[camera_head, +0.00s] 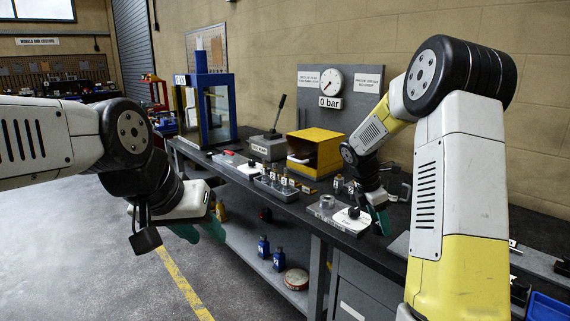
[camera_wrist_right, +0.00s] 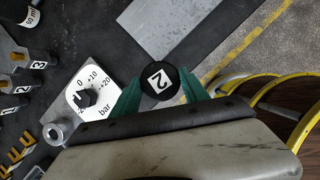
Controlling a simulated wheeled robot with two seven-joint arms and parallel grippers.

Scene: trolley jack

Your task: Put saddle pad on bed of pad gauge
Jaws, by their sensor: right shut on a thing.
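My right gripper (camera_wrist_right: 162,90) is shut on a round black pad (camera_wrist_right: 158,80) with a white label "2", taken to be the saddle pad. Its green fingers hold the pad from both sides. In the head view the right gripper (camera_head: 379,221) is over the bench's front edge, just right of a white dial plate (camera_head: 343,219); the pad is not clear there. The dial plate (camera_wrist_right: 90,82) also shows in the wrist view, marked in bar, with a black knob. I cannot tell for certain which thing is the pad gauge. My left gripper (camera_head: 203,231) is open and empty, in front of the bench.
A yellow box (camera_head: 318,146), a blue-framed cabinet (camera_head: 207,103) and a round gauge (camera_head: 331,82) reading 0 bar stand along the back. Numbered posts (camera_head: 283,180) stand left of the dial plate. A bare grey plate (camera_wrist_right: 178,38) lies beyond the pad. Blue bottles (camera_head: 279,259) are on the lower shelf.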

